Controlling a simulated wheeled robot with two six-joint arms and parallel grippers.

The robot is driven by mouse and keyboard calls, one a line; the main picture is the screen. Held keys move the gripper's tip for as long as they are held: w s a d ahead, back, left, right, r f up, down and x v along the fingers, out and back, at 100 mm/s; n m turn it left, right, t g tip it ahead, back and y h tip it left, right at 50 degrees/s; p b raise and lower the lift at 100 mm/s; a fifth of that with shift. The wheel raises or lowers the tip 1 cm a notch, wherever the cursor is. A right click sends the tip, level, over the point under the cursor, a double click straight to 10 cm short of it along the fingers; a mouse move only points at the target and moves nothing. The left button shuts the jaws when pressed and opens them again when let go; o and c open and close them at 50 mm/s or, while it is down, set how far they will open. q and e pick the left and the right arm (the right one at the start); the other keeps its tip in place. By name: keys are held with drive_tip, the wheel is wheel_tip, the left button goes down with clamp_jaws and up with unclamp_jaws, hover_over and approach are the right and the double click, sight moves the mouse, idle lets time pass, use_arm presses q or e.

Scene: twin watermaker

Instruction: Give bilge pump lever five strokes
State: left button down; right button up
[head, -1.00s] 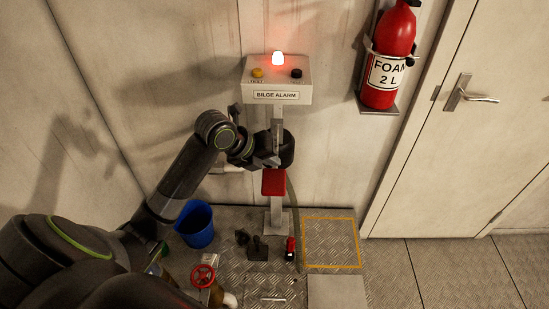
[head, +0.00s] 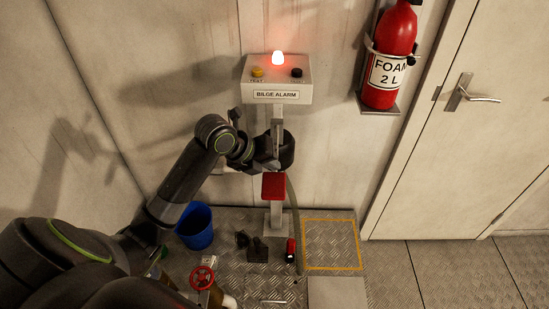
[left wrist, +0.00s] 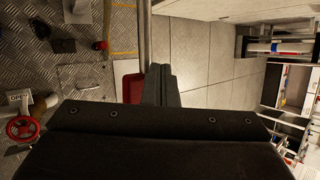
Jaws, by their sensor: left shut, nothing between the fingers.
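A red block (head: 273,186) is in front of a grey post (head: 276,215) below the bilge alarm box. It appears to be the grip of the pump lever, but its link to the post is not clear. My left gripper (head: 272,166) is just above the red block in the head view. Its fingers (left wrist: 160,82) are shut and empty in the left wrist view, beside the red block (left wrist: 132,88). I cannot tell whether they touch it. My right gripper is not in view.
The bilge alarm box (head: 276,80) has a lit red lamp (head: 278,58). A blue bucket (head: 195,226), a red valve wheel (head: 203,278) and a red torch-like item (head: 290,250) are low down. A fire extinguisher (head: 390,55) hangs right. The yellow-outlined floor patch (head: 331,244) is clear.

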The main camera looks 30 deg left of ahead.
use_arm(q)
drive_tip(key=shift+s+d+f, duration=0.1)
drive_tip(key=shift+s+f, duration=0.05)
drive_tip(key=shift+f, duration=0.45)
idle(0.5)
drive_tip(key=shift+w+r+p, duration=0.2)
drive_tip(key=shift+r+p, duration=0.8)
drive_tip(key=shift+r, duration=0.55)
drive_tip(key=shift+w+r+p, duration=0.15)
drive_tip(key=shift+r+p, duration=0.85)
drive_tip(key=shift+r, duration=0.5)
drive_tip(key=shift+s+r, duration=0.15)
drive_tip(key=shift+r, duration=0.25)
drive_tip(key=shift+f, duration=0.1)
drive_tip(key=shift+a, duration=0.2)
drive_tip(key=r+p, duration=0.2)
drive_tip(key=w+r+p, duration=0.1)
drive_tip(key=r+p, duration=0.1)
drive_tip(key=r, duration=0.1)
drive_tip(key=shift+a, duration=0.15)
